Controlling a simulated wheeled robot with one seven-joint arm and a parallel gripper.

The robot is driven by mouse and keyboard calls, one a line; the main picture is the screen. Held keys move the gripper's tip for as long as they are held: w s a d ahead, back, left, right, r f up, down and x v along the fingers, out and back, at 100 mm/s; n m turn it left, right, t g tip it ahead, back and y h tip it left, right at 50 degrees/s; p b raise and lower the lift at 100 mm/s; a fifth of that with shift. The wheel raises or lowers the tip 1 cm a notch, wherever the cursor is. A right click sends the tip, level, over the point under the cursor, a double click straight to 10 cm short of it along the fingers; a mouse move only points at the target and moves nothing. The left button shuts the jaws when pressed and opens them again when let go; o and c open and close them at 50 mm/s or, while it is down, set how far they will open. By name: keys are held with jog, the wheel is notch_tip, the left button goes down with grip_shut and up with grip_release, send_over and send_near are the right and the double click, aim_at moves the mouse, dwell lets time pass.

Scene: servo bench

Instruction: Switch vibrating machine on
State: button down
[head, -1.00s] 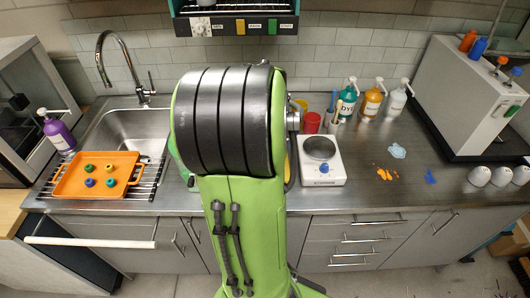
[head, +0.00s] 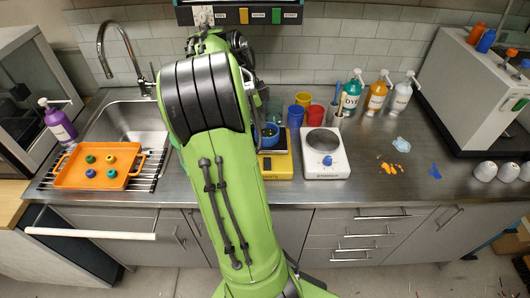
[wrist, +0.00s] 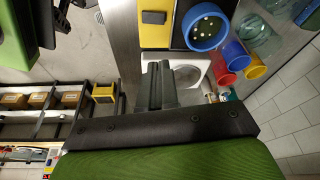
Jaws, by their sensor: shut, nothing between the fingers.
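A yellow machine (head: 276,166) with a dark switch (head: 267,163) and a blue cup (head: 268,136) on top stands on the counter, partly hidden by my arm. A white machine (head: 325,158) with a round top and a blue knob (head: 327,161) stands to its right. The labels are too small to tell which one vibrates. In the wrist view, my gripper (wrist: 163,68) is shut and empty, in front of the white machine (wrist: 190,62). The yellow machine (wrist: 156,33), its switch (wrist: 153,16) and the blue cup (wrist: 207,27) lie beyond the fingertips. My gripper is hidden in the head view.
Red (head: 315,117), blue (head: 295,116) and yellow (head: 303,99) cups stand behind the machines. Dispenser bottles (head: 376,96) stand at the back. Orange and blue spills mark the counter to the right. An orange tray (head: 72,176) lies by the sink at left.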

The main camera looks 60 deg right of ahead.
aim_at(269, 159)
jog(key=m, duration=0.1)
jog(key=w+m, duration=0.1)
jog(key=shift+a+m, duration=0.15)
jog(key=shift+m, duration=0.15)
jog(key=shift+f, duration=0.15)
jog(key=b+x, duration=0.1)
jog(key=x, duration=0.3)
jog(key=b+x, duration=0.1)
jog(key=x, duration=0.4)
jog(key=b+x, duration=0.1)
jog(key=x, duration=0.3)
jog(key=shift+w+a+f, duration=0.25)
jog(key=shift+w+f, duration=0.05)
jog(key=shift+f, duration=0.2)
